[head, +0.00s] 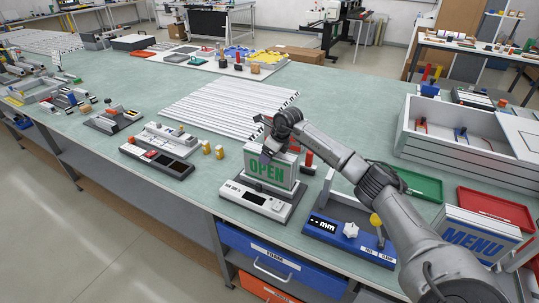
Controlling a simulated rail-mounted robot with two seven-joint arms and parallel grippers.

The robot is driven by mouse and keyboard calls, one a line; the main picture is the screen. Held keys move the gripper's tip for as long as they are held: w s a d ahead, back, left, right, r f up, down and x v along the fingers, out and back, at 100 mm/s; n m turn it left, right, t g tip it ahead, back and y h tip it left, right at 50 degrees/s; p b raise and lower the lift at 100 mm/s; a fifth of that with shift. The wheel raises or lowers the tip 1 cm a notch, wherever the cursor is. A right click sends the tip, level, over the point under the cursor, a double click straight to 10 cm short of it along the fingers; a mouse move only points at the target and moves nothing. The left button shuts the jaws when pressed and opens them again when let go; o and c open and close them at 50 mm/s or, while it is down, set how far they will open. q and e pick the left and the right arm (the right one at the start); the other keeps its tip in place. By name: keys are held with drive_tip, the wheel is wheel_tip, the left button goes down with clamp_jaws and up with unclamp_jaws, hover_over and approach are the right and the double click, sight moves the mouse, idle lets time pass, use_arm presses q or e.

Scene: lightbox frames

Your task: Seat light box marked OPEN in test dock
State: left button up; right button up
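My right gripper (267,149) is at the box's top edge, with the arm reaching in from the right. Its fingers are small and dark here, so I cannot tell whether they grip the box. My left gripper is not in view.
A blue measuring unit (322,228) and a MENU light box (480,236) stand to the right, near red and green trays (420,184). White strips (220,108) lie behind the dock. A device with dark panels (174,167) stands left. A white divided crate (450,150) is at right.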

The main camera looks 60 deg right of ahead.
drive_tip(key=p+v, duration=0.1)
drive_tip(key=v, duration=1)
drive_tip(key=shift+r, duration=0.1)
idle(0.4)
